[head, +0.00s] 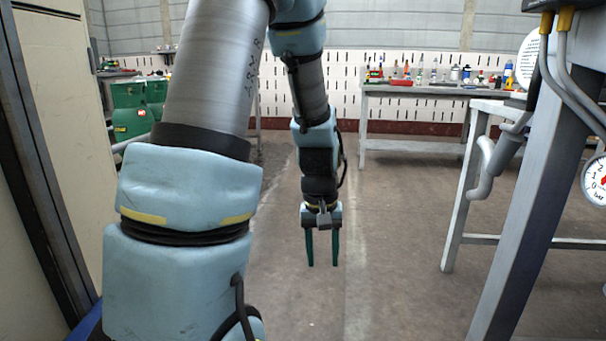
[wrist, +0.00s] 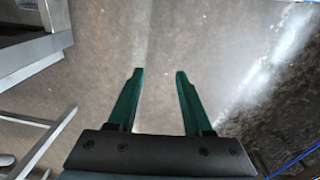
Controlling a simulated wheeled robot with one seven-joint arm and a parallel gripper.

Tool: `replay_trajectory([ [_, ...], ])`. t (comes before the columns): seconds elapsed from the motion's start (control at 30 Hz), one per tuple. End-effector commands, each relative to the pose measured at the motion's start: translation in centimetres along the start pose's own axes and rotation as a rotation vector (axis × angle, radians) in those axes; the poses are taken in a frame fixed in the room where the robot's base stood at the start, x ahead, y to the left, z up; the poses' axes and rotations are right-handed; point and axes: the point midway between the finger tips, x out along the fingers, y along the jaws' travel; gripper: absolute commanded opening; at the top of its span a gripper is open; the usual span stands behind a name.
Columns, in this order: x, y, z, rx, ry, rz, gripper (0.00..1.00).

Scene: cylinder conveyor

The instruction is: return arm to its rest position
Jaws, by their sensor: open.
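My gripper (head: 322,264) hangs from my arm in the middle of the head view, with its two dark green fingers pointing down. The fingers are apart and nothing is between them. The wrist view also shows my gripper (wrist: 158,74) open and empty over bare grey floor (wrist: 165,35). My arm reaches forward from the left of the head view, bends at the top and comes down to the gripper. No cylinder can be made out in either view.
A workbench (head: 420,90) with bottles and tools stands at the back right. A grey metal frame (head: 530,190) with a pressure gauge (head: 597,180) is close on the right. Green containers (head: 130,105) stand at the back left, near a cream cabinet (head: 65,110). The middle floor is clear.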

Motion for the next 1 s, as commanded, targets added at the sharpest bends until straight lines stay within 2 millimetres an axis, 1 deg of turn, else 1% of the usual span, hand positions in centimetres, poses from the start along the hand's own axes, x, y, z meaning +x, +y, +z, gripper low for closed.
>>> replay_trajectory([
  [0.03,-1.5,-2.0,0.5,-0.006,0.023,-0.002,0.50],
  [0.1,-2.8,-4.2,1.4,-0.001,0.045,-0.010,0.50],
  [0.3,-5.6,-9.1,4.2,0.009,0.096,-0.037,0.50],
  [0.37,-6.3,-10.3,5.1,0.012,0.110,-0.047,0.50],
  [0.4,-7.0,-10.7,5.5,0.016,0.115,-0.052,0.50],
  [0.43,-8.0,-10.4,5.3,0.020,0.111,-0.050,0.50],
  [0.67,-12.4,-10.1,5.1,0.020,0.109,-0.049,0.50],
  [0.77,-14.9,-9.9,5.0,0.020,0.109,-0.049,0.50],
  [1.0,-22.6,-9.5,4.7,0.019,0.109,-0.049,0.50],
])
